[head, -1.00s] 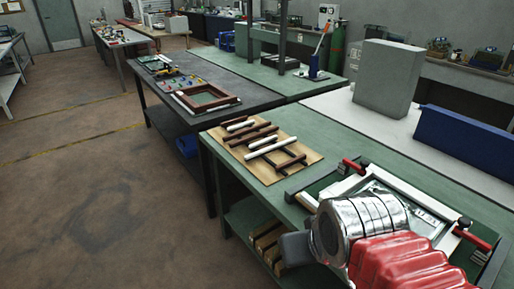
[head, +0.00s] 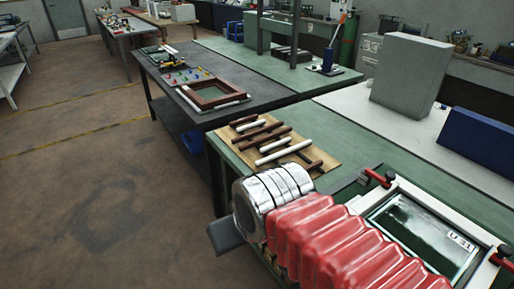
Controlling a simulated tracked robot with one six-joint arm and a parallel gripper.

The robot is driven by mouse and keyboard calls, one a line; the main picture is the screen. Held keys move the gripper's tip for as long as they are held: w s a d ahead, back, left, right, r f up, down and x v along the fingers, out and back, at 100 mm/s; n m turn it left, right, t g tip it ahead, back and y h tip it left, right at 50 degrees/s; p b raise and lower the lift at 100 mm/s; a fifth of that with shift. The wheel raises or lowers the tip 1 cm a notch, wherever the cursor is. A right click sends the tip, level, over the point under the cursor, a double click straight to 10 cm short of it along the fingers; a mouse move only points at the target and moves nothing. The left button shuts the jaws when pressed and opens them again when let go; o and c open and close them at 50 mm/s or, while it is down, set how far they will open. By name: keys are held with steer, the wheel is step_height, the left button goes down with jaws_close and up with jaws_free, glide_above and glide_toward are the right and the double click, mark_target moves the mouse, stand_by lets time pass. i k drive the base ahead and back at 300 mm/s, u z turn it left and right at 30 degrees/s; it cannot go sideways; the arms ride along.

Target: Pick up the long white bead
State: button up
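A tan board (head: 322,152) on the green table holds several white and dark brown beads lying side by side. A long white bead (head: 286,151) lies slanted near the board's front, across or against dark brown pieces. A slightly shorter white bead (head: 272,146) lies just behind it, and another white bead (head: 251,126) lies farther back. My arm, with red bellows and a silver cuff, reaches in from the lower right. At its end, a dark grey part of my gripper (head: 225,236) shows at the lower left, apart from the beads. Its fingertips cannot be made out.
A white frame (head: 407,190) with red-handled clamps stands at right on the green table. A brown wooden frame (head: 213,94) lies on the dark table behind. A grey block (head: 410,75) and a blue block (head: 480,140) stand at right. Floor at left is clear.

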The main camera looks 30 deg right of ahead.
mark_target(264, 162)
steer(key=u, duration=0.1)
steer(key=i, duration=0.75)
steer(key=z, duration=0.5)
steer(key=i, duration=0.6)
steer(key=z, duration=0.45)
